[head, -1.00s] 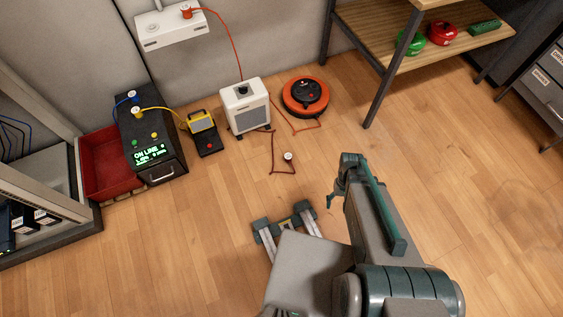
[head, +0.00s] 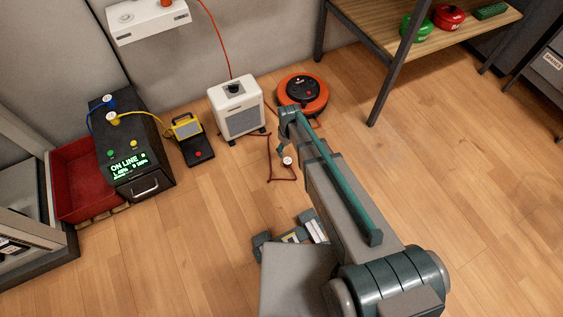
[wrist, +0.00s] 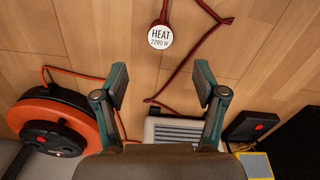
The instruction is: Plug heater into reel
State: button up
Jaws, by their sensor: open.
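The white heater (head: 238,108) stands upright on the floor near the wall. Its dark red cord runs across the floor to a round white plug (head: 287,161). In the wrist view the plug (wrist: 160,37), marked HEAT 2200 W, lies beyond my fingertips, apart from them. The orange and black cable reel (head: 302,93) lies right of the heater; it also shows in the wrist view (wrist: 57,122). My gripper (wrist: 160,78) is open and empty above the floor near the plug. In the head view my arm largely hides it. My gripper's body covers part of the heater in the wrist view.
A yellow work lamp (head: 187,128) stands left of the heater. A black power unit (head: 125,140) reading ON LINE and a red bin (head: 75,185) are farther left. A shelf (head: 375,45) stands at right. The floor at right is clear.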

jog(key=shift+s+d, duration=0.1)
jog(key=shift+f, duration=0.1)
jog(key=b, duration=0.2)
send_over(288, 161)
jog(key=shift+f, duration=2.75)
jog(key=shift+f+b, duration=1.65)
jog(key=shift+f, duration=1.05)
jog(key=shift+r, duration=0.1)
